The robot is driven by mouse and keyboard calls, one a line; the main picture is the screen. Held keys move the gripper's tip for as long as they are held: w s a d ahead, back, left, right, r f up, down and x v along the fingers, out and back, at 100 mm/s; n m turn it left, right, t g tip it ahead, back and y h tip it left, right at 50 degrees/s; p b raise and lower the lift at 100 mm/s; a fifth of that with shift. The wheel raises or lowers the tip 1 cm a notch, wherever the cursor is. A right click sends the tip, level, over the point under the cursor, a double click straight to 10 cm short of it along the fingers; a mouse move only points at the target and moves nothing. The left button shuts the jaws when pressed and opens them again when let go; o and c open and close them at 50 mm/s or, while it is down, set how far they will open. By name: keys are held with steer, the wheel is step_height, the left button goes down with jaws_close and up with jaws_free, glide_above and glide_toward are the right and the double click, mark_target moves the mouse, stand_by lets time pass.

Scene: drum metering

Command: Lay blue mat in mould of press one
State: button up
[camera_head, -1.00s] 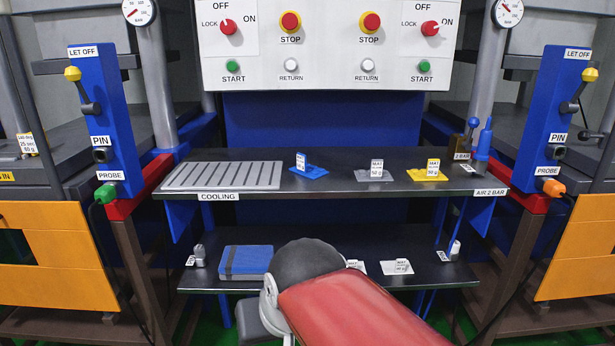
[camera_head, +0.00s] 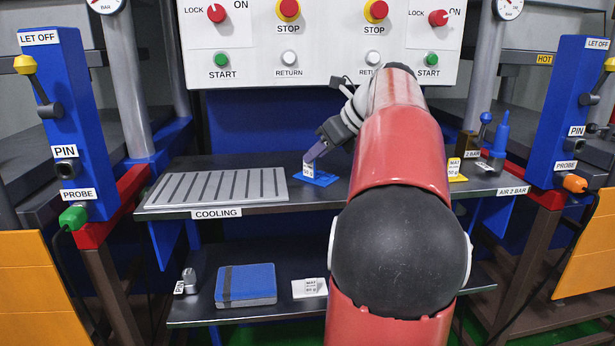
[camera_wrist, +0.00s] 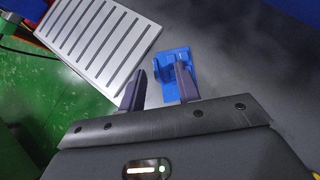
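The blue mat (camera_head: 325,181) lies flat on the upper shelf, right of the cooling rack, with a small upright tag on it. It also shows in the wrist view (camera_wrist: 170,93). My gripper (camera_head: 314,150) is just above the mat, close to the tag. In the wrist view my gripper (camera_wrist: 160,68) is open, its two dark fingers apart; one overlaps the mat, the other is left of it. Contact with the tag cannot be told. Parts of a press stand at the left and right edges; no label says which is press one, and no mould shows clearly.
The slatted cooling rack (camera_head: 220,188) is left of the mat. A button panel (camera_head: 325,45) hangs above.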

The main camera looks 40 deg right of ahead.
mark_target(305, 178)
steer(key=x, duration=0.5)
steer(key=shift+a+f+b, duration=0.25)
steer(key=shift+f+b, duration=0.05)
steer(key=shift+b, duration=0.1)
jaws_close()
